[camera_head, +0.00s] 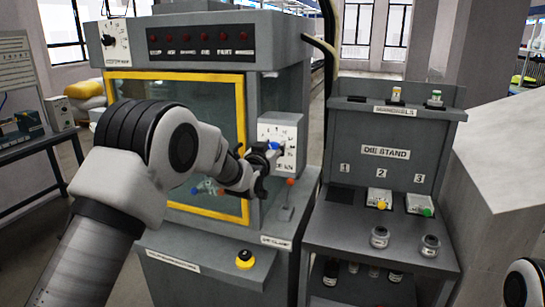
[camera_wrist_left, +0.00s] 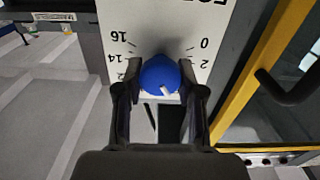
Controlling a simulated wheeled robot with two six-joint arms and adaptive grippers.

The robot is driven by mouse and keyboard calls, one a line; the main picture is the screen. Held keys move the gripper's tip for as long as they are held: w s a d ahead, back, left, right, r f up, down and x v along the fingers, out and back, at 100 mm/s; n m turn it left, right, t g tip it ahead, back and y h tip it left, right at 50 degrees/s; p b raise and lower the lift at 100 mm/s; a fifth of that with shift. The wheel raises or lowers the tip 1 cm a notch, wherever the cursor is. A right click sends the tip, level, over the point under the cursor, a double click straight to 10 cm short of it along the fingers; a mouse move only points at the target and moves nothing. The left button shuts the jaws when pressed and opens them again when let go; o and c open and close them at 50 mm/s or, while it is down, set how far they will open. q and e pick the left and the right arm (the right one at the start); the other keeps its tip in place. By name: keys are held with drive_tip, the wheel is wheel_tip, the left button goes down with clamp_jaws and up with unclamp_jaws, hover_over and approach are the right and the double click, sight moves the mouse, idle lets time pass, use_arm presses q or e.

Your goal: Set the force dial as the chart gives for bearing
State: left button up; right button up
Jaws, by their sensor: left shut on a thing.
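The force dial is a blue knob (camera_wrist_left: 158,72) on a white plate (camera_head: 276,128) on the right front of the grey press. My left gripper (camera_head: 262,158) is shut on the knob, one finger on each side in the left wrist view. That view shows the plate with 16, 14 and part of 12 left of the knob, and 0 and 2 right of it. A small white mark shows on the knob's lower face; I cannot tell its exact reading. I cannot make out a chart for bearing. My right gripper is out of view.
A yellow-framed window (camera_head: 243,110) is beside the dial. A red-tipped lever (camera_head: 288,200) and a yellow button (camera_head: 244,259) sit below. The die stand (camera_head: 385,185) with several small parts stands right. A desk (camera_head: 28,150) stands left.

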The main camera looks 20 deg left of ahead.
use_arm(q)
drive_tip(key=m, duration=0.1)
drive_tip(key=m+b, duration=0.2)
drive_tip(key=shift+d+f+m, duration=0.1)
drive_tip(key=shift+f+m, duration=0.15)
drive_tip(key=shift+m, duration=0.05)
drive_tip(key=shift+r+m+b, duration=0.1)
drive_tip(key=shift+m+b, duration=0.75)
drive_tip(key=shift+m, duration=0.35)
drive_tip(key=o, duration=1.1)
drive_tip(key=shift+o, duration=0.2)
drive_tip(key=s, duration=1.2)
